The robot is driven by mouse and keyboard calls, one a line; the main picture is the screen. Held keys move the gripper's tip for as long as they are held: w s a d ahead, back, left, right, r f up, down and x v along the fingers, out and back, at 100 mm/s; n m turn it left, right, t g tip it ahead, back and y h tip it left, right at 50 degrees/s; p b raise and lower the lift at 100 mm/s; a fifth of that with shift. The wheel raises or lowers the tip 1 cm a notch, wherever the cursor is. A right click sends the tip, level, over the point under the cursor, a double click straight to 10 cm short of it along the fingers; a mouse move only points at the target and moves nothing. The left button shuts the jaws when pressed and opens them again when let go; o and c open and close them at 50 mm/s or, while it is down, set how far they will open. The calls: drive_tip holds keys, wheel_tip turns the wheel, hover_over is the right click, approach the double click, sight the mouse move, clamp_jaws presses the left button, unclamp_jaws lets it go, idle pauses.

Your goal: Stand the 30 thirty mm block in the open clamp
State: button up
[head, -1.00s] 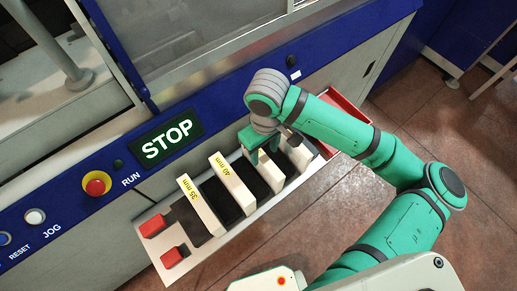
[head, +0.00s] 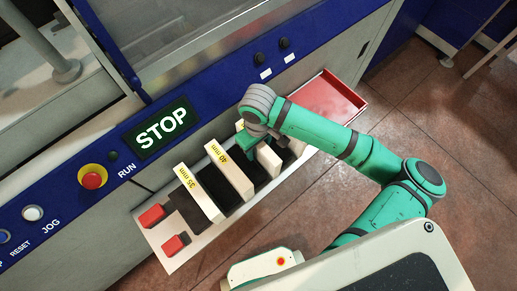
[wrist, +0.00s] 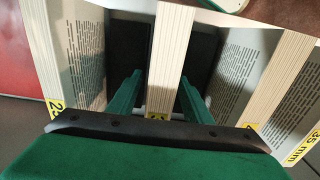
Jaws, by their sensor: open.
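Several pale sewn blocks stand on edge in dark slots of a light rack (head: 165,262). The 35 mm block (head: 199,195) and the 40 mm block (head: 230,172) have readable labels. My gripper (head: 259,147) is over the block to the right of these. In the wrist view my open gripper (wrist: 160,78) has one green finger on each side of the middle block (wrist: 173,45), apart from it. That block's label is mostly hidden by my gripper, so its size is unreadable. A block labelled with a 2 (wrist: 40,50) stands left of it. I cannot pick out the clamp.
Two red blocks (head: 152,215) sit at the rack's left end. An empty-looking red tray (head: 325,98) lies beyond its right end. The blue machine panel with a STOP display (head: 161,128) and buttons runs behind the rack. Neighbouring blocks leave narrow gaps beside my fingers.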

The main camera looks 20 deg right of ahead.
drive_tip(key=shift+f, duration=0.35)
drive_tip(key=shift+c, duration=0.6)
clamp_jaws()
drive_tip(key=shift+w, duration=0.1)
drive_tip(key=shift+r, duration=0.15)
